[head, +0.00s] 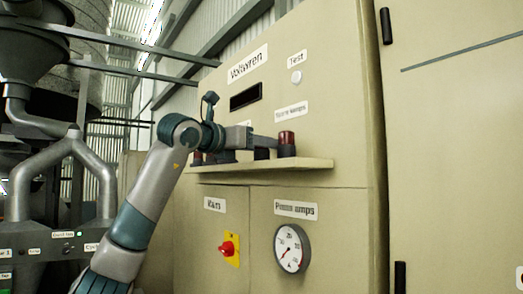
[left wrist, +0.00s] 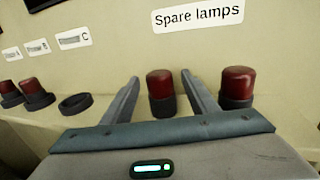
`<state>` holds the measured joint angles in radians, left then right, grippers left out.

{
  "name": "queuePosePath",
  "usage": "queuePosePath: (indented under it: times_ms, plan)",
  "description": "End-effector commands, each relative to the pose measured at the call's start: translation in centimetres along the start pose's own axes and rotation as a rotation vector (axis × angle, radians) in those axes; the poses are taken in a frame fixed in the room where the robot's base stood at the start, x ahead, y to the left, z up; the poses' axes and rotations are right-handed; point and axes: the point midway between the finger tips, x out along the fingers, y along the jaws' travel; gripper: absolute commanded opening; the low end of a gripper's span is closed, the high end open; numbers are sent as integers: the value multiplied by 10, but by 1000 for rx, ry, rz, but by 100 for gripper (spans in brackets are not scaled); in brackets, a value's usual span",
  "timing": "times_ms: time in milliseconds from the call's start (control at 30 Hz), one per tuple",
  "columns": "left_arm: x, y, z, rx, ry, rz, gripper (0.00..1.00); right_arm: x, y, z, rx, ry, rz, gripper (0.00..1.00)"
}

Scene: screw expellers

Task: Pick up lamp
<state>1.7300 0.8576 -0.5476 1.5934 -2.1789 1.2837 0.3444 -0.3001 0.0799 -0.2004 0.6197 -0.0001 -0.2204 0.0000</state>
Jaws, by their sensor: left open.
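Two red lamps with dark bases stand under the "Spare lamps" label in the left wrist view. One red lamp (left wrist: 160,85) is between the two fingers of my open left gripper (left wrist: 158,82), with a gap on its left side. The other red lamp (left wrist: 237,85) is just right of the right finger. In the head view my left gripper (head: 268,143) reaches along the shelf, and one red lamp (head: 286,140) shows at its tip. My right gripper is not in view.
The shelf (head: 320,164) juts from the beige cabinet (head: 345,100). An empty dark ring socket (left wrist: 75,103) and a red lamp (left wrist: 34,93) are left in the wrist view, with another at the edge. A gauge (head: 291,249) and red switch (head: 229,249) are below.

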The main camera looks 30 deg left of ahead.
Motion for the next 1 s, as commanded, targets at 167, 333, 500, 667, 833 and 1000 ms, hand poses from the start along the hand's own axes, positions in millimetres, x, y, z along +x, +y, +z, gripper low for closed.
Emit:
queuePosePath:
  times_ms: [167, 333, 500, 667, 833, 1000]
  plan:
    - [0, 0, 0, 0, 0, 0, 44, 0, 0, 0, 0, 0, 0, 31]
    - [0, 0, 0, 0, 0, 0, 8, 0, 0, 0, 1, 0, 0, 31]
    - [0, 0, 0, 0, -1, 0, 8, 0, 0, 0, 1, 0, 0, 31]
    - [0, 0, 2, 0, -1, 0, 8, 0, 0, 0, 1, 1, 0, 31]
    - [0, 0, 9, -1, -2, 0, 8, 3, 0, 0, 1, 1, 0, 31]
    - [-1, 0, 27, -1, -3, -1, 8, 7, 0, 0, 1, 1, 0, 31]
